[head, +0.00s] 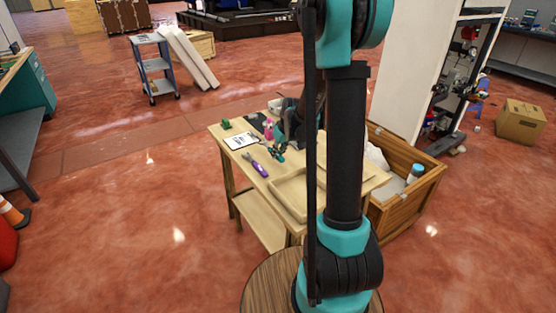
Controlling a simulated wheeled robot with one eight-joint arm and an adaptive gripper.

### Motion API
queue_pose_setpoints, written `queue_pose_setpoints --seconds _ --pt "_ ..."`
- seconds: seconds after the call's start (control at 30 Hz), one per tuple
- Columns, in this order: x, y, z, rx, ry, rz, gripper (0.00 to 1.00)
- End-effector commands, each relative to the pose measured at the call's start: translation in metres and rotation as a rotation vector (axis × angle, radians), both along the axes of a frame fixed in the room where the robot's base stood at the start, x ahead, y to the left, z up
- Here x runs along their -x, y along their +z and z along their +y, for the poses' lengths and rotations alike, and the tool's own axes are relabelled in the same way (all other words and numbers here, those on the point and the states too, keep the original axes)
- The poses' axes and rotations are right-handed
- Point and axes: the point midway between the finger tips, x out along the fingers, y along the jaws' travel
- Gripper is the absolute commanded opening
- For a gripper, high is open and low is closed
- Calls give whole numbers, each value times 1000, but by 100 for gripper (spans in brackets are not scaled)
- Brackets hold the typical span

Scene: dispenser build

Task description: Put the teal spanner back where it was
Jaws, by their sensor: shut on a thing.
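My gripper (283,136) is over the wooden table, partly hidden by my own arm. It looks shut on the small teal spanner (277,152), which shows near the middle of the tabletop. The spanner is small here, and I cannot tell whether it touches the table. A purple-handled tool (256,166) lies on the table to the left of and nearer than the teal spanner.
The wooden table (232,154) also holds a white sheet (240,140), a green block (226,124), a pink bottle (268,129) and a shallow wooden tray (285,194). A wooden crate (407,206) stands at the right. Open floor lies to the left.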

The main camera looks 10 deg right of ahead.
Motion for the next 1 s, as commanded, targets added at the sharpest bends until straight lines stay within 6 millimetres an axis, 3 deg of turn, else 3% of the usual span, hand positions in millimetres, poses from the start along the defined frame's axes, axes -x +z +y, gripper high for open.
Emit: queue_pose_setpoints --seconds 0.3,0.67,0.7,0.8,0.87,1.0 --pt "0 -34 0 0 0 0 0" --pt "0 -37 0 0 0 0 0" --pt "0 -38 0 0 0 0 21" --pt "0 -37 0 0 0 0 33" --pt "0 -37 0 0 0 0 40" --pt "0 -37 0 0 0 0 40"
